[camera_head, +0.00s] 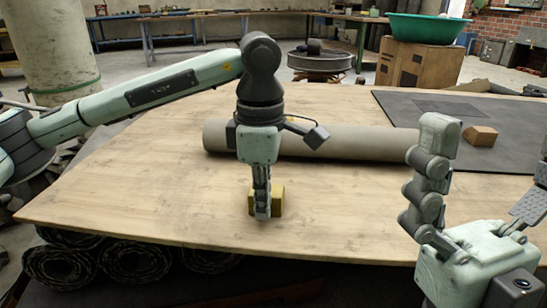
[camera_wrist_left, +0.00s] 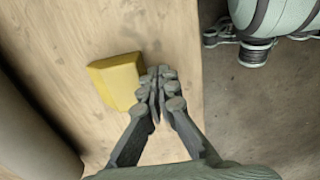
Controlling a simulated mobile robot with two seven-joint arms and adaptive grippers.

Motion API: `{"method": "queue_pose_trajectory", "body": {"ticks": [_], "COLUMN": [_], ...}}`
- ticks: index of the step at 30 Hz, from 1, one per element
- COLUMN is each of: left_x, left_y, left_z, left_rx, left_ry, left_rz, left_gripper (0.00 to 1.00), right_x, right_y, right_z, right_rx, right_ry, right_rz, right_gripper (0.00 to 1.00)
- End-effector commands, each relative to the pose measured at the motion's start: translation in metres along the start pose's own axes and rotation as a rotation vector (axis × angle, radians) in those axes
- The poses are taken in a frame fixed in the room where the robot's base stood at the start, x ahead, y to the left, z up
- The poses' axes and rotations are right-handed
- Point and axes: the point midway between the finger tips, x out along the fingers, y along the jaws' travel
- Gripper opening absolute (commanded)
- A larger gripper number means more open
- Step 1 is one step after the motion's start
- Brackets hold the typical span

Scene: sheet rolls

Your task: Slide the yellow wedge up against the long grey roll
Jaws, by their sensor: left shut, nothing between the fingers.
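The yellow wedge (camera_head: 279,199) sits on the wooden table top, in front of the long grey roll (camera_head: 350,141) with bare wood between them. My left gripper (camera_head: 262,212) points down, shut and empty, at the wedge's near side and partly hides it. In the left wrist view the wedge (camera_wrist_left: 117,80) lies just left of the shut fingertips (camera_wrist_left: 157,82); I cannot tell whether they touch. The roll (camera_wrist_left: 30,130) shows at that view's left edge. My right gripper (camera_head: 490,155) points up at the lower right with its fingers wide apart, holding nothing.
An orange-brown block (camera_head: 480,136) lies on a dark mat (camera_head: 400,108) at the right, beyond the roll's right end. Dark rolled sheets (camera_head: 135,262) lie below the table's front edge. The table is clear left and right of the wedge.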

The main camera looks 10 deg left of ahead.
Motion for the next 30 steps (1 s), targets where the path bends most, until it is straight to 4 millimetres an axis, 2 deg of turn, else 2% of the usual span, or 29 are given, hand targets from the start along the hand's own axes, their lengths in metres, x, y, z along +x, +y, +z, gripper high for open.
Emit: {"method": "queue_pose_trajectory", "body": {"ticks": [30], "left_x": [0.0], "left_y": [0.026], "left_z": [0.0], "left_rx": [-0.001], "left_ry": [0.0], "left_rz": [0.0], "left_gripper": [0.0], "right_x": [-0.001], "right_y": [0.0], "right_z": [0.0], "right_rx": [0.0], "right_ry": [0.0], "right_rz": [0.0], "right_gripper": [0.96]}}
